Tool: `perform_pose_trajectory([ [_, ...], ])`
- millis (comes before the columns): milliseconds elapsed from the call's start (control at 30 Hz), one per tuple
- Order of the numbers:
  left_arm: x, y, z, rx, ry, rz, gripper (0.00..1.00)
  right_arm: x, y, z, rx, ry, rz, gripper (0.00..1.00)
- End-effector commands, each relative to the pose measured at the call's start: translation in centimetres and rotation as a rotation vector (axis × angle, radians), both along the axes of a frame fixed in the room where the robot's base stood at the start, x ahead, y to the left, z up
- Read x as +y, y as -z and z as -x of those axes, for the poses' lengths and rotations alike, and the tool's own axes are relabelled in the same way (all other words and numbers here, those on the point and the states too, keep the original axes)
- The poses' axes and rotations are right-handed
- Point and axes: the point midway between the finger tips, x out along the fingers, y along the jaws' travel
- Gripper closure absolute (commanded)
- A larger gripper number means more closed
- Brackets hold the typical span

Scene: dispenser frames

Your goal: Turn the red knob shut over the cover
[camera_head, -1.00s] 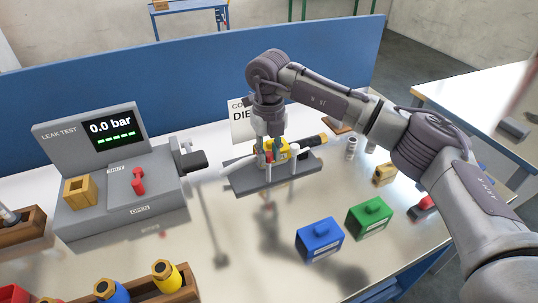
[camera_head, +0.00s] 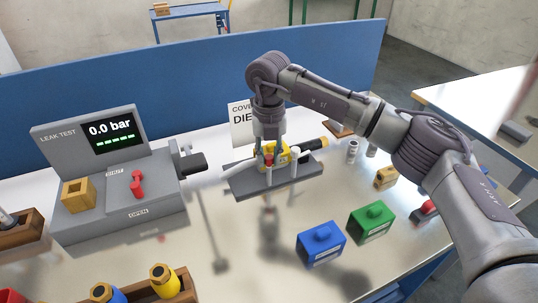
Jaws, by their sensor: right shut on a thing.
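My right gripper (camera_head: 268,143) points down over the grey holder (camera_head: 262,186) at the middle of the table. It is shut on a small red knob (camera_head: 268,159) at the yellow cover (camera_head: 282,156) of the part lying in the holder. The fingers hide much of the knob, so I cannot tell its exact turn. A black end (camera_head: 314,144) of the part points right and a white pipe end (camera_head: 238,194) points left. My left gripper is not in view.
A grey leak test box (camera_head: 120,205) with a red lever (camera_head: 137,184) stands at the left, its display at 0.0 bar. A blue box (camera_head: 320,243) and a green box (camera_head: 371,221) stand in front, right of the holder. A blue panel (camera_head: 190,85) closes the back.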

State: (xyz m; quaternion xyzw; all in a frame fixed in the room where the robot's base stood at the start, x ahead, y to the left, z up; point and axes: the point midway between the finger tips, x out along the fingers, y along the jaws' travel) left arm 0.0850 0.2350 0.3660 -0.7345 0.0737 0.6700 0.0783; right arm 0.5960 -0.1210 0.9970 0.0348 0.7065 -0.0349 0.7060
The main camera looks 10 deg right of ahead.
Motion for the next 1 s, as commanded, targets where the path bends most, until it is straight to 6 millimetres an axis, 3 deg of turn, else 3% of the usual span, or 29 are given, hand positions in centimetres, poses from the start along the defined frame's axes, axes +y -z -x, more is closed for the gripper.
perform_pose_trajectory([
  [67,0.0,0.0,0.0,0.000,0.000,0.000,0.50,0.0,-0.1,-0.1,-0.003,0.002,-0.001,1.00],
  [100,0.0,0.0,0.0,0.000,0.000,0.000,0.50,0.0,-0.1,-0.1,-0.003,0.002,-0.001,0.68],
  [233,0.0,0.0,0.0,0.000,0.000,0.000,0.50,0.0,-0.1,-0.1,-0.002,0.001,-0.001,0.50],
  [500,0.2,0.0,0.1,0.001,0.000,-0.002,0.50,0.0,-0.1,0.0,-0.001,0.000,-0.001,0.50],
  [633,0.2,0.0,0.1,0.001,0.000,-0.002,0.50,0.0,-1.0,-0.1,-0.002,0.000,-0.001,0.50],
  [1000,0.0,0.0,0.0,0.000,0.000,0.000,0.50,0.0,-8.4,-0.1,-0.005,0.000,-0.001,0.50],
])
